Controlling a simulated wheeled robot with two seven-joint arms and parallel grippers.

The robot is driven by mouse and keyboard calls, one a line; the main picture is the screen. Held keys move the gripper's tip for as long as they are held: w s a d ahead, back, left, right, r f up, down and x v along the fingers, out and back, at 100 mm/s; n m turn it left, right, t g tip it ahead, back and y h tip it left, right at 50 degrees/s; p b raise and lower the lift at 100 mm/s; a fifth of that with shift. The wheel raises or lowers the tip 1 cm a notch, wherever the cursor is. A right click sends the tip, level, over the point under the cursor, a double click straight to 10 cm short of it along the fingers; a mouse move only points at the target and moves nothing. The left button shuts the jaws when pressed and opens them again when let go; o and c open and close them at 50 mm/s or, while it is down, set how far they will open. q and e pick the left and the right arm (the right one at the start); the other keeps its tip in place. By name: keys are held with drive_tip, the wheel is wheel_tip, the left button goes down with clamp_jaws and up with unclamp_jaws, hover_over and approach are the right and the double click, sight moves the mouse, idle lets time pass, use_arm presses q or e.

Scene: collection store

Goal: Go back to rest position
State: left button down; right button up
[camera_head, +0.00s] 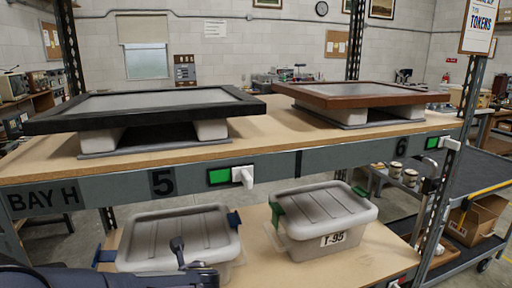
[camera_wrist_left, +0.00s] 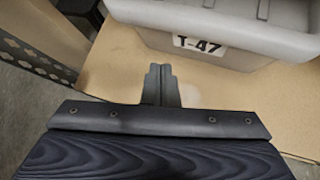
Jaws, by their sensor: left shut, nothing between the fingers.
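My left gripper (camera_wrist_left: 160,70) is shut and empty in the left wrist view, its two fingers together above the wooden lower shelf board. The fingertips point towards a grey lidded bin labelled T-47 (camera_wrist_left: 235,35), with a visible gap between them and the bin. In the head view, my dark left arm comes in at the bottom left, in front of a grey bin with blue handles (camera_head: 185,232); its label is hidden there. My right gripper does not show in either view.
A bin labelled T-95 (camera_head: 325,215) stands right of it on the lower shelf (camera_head: 270,262). Above, a black frame (camera_head: 60,122) and a brown frame (camera_head: 300,90) lie on blocks on the upper shelf (camera_head: 45,165). A cart (camera_head: 460,255) with a cardboard box stands right.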

use_arm(q)
drive_tip(key=s+a+r+n+g+h+p, duration=0.15)
drive_tip(key=s+a+n+g+h, duration=0.35)
drive_tip(key=s+n, duration=0.95)
drive_tip(key=s+d+r+n+t+h+p, duration=0.1)
drive_tip(key=s+d+r+n+h, duration=0.1)
drive_tip(key=s+n, duration=0.3)
drive_tip(key=s+d+r+n+t+h+p, duration=0.1)
drive_tip(key=s+n, duration=0.5)
drive_tip(key=n, duration=0.7)
drive_tip(key=d+r+h, duration=0.1)
drive_tip(key=h, duration=0.1)
drive_tip(key=shift+s+d+r+t+h, duration=0.2)
drive_tip(key=shift+s+d+t+h, duration=0.05)
drive_tip(key=shift+d+t+h, duration=0.15)
drive_tip(key=shift+w+d, duration=0.1)
